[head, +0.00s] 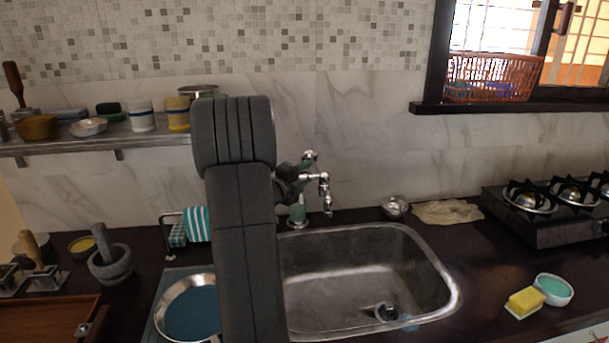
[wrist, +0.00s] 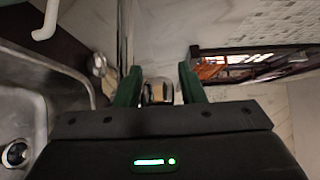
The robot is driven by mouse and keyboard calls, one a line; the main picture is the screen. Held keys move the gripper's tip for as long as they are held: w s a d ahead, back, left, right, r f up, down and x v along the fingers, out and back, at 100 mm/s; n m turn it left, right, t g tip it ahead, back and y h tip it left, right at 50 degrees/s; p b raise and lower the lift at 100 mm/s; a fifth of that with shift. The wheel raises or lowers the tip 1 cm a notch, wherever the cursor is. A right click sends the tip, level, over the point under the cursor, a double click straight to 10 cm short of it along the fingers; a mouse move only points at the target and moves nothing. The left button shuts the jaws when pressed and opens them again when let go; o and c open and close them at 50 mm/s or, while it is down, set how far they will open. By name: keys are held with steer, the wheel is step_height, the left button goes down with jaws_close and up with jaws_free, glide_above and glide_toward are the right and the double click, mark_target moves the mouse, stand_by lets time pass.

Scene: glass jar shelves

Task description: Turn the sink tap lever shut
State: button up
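The sink tap (head: 325,190) is chrome and stands at the back edge of the steel sink (head: 440,262) in the head view. My arm hides part of it. My gripper (head: 302,182) is at the tap, just left of its chrome parts. In the wrist view my gripper (wrist: 160,82) has its two green fingers apart. A shiny chrome part of the tap (wrist: 158,92) shows between them. I cannot tell whether the fingers touch it, or whether this part is the lever.
A small metal bowl (head: 395,206) and a beige cloth (head: 447,212) lie right of the tap. The gas stove (head: 550,225) is further right. A pan (head: 190,308) and a striped towel (head: 197,222) are left of the sink. The wall is close behind.

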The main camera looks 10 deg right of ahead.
steer(key=shift+o, duration=0.3)
steer(key=b+v, duration=0.3)
steer(key=v, duration=1.1)
steer(key=shift+w+d, duration=0.1)
steer(key=shift+d, duration=0.05)
steer(key=p+x, duration=0.3)
steer(key=x, duration=1.1)
steer(key=shift+r, duration=0.1)
steer(key=shift+n, duration=0.3)
steer(key=shift+s+a+t+y, duration=0.2)
steer(key=shift+s+t+y, duration=0.2)
steer(key=shift+y, duration=0.1)
steer(key=shift+w, duration=0.1)
